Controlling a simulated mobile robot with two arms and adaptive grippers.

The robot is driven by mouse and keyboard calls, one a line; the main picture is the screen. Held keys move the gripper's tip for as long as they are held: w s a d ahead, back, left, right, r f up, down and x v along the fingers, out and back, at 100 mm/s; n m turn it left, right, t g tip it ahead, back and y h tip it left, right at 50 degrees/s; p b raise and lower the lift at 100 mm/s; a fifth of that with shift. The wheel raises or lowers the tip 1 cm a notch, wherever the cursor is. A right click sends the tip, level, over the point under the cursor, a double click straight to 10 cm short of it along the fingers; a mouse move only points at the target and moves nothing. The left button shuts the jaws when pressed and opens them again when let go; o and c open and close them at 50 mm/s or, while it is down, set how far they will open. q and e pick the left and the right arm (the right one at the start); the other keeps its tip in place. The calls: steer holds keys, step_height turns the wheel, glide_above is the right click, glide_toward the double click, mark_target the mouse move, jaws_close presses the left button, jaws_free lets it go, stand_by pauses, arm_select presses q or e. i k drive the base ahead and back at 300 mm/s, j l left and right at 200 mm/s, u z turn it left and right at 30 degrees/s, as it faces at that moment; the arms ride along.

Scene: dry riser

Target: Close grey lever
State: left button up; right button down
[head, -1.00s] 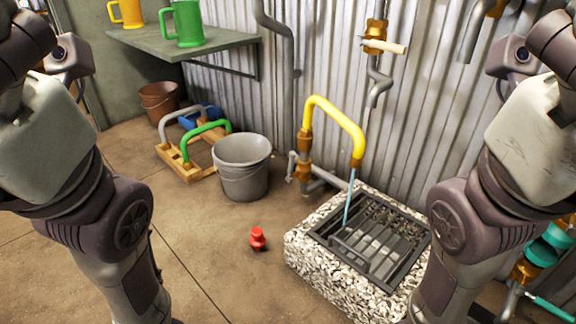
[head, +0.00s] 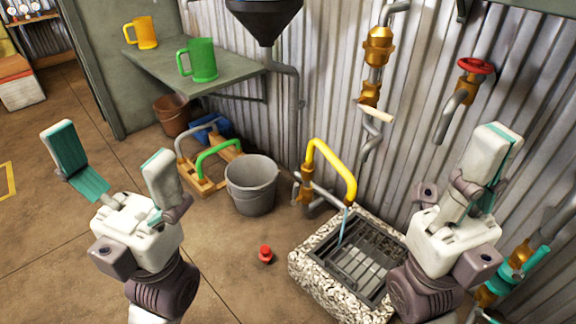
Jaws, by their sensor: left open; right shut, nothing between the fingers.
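A grey handle-like part (head: 297,187) sits beside the brass fitting at the foot of the yellow bent pipe (head: 334,166); I cannot tell for certain that it is the grey lever. A blue stream (head: 344,222) runs from the yellow pipe's end into the grated drain (head: 318,239). A pale lever (head: 375,113) sticks out from the brass valve (head: 369,90) above. My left gripper (head: 108,152) is open and empty, raised at the left, apart from everything. My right gripper (head: 497,140) is shut and empty at the right, in front of the corrugated wall.
A grey bucket (head: 252,188) and a wooden rack (head: 205,185) with bent pipes stand left of the yellow pipe. A red object (head: 265,254) lies on the floor. A shelf (head: 150,68) holds mugs. A red handwheel (head: 475,66) and teal-handled valve (head: 520,255) are at the right.

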mark_target(295, 191)
steer(key=i+j+z, duration=0.15)
steer(key=z, duration=0.6)
steer(key=i+j+z, duration=0.2)
steer(key=j+z, duration=0.2)
steer(key=j, duration=0.55)
steer(key=j+z, duration=0.4)
steer(key=j, duration=2.15)
steer(key=i, duration=0.1)
